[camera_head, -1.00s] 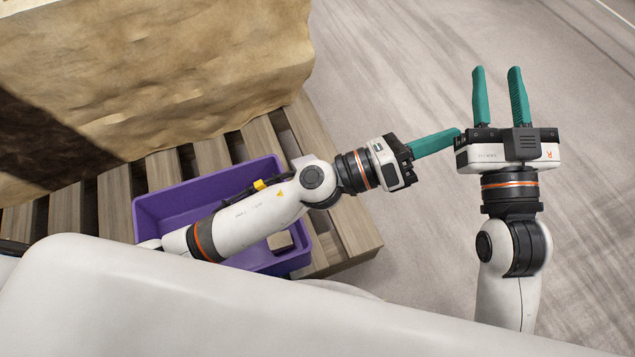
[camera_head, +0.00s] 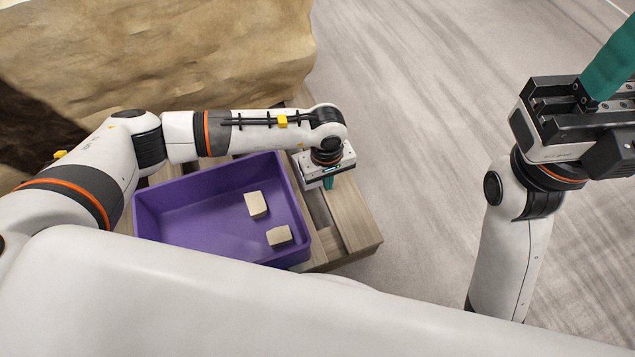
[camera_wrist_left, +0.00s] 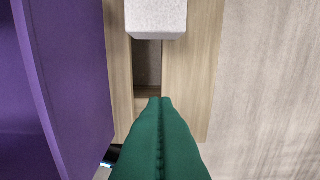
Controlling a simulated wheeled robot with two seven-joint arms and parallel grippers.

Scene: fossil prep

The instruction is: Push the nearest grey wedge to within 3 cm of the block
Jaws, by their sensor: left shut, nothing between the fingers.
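A light grey, speckled piece (camera_wrist_left: 156,18), which looks like the grey wedge, lies on the pallet slats at the top of the left wrist view. It is cut off by the frame edge, so its full shape is hidden. I cannot see it in the head view. My left gripper (camera_head: 328,183) points down over the pallet, right of the purple bin. Its green fingers (camera_wrist_left: 166,100) are shut and empty, apart from the grey piece. The large tan rock block (camera_head: 190,60) stands at the upper left. My right gripper (camera_head: 605,75) is partly out of frame with one finger showing.
The purple bin (camera_head: 150,220) stands on the wooden pallet (camera_head: 352,222) and holds two beige pieces, one (camera_head: 256,204) behind the other (camera_head: 279,236). Its wall is close left of my left fingers. The grey floor (camera_head: 420,150) to the right is clear.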

